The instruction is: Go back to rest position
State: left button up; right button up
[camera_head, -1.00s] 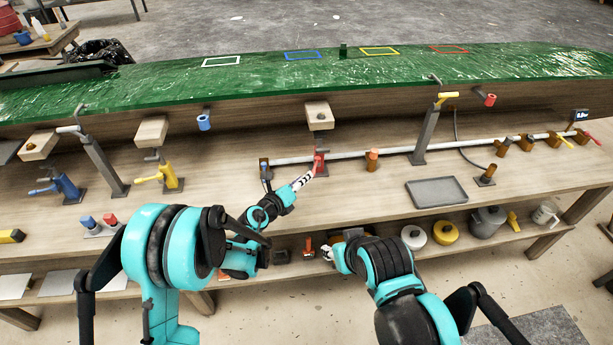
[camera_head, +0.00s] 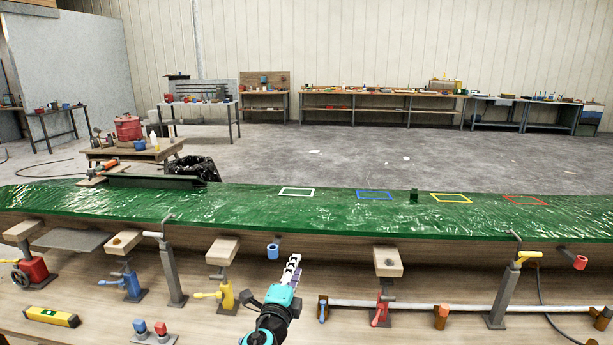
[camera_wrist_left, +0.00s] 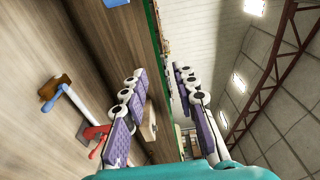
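My left gripper (camera_head: 291,270) points up and away over the workbench, in front of the green hull mould (camera_head: 330,208). In the left wrist view its two purple-padded fingers (camera_wrist_left: 163,105) stand apart with nothing between them, so it is open and empty. The red-handled support (camera_head: 381,305) stands to its right in the head view, clear of the fingers. My right gripper is out of view.
A blue-handled support (camera_head: 126,280) and a yellow-handled support (camera_head: 221,291) stand to the left. A long pale bar (camera_head: 420,304) lies along the bench at right. A yellow level (camera_head: 52,316) lies at front left. Open floor lies behind the mould.

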pick_arm(q)
jog(key=s+a+f+n+g+y, duration=0.2)
jog(key=s+a+n+g+y, duration=0.35)
jog(key=s+a+n, duration=1)
jog(key=s+f+n+g, duration=0.2)
jog(key=s+f, duration=0.3)
jog(key=s, duration=0.3)
jog(key=s+f+n+g+h, duration=0.1)
jog(key=s+f+n+g, duration=0.2)
jog(key=s+f, duration=0.2)
jog(key=s, duration=0.3)
jog(key=shift+d+f, duration=0.25)
jog(key=shift+f, duration=0.05)
jog(key=shift+h, duration=0.25)
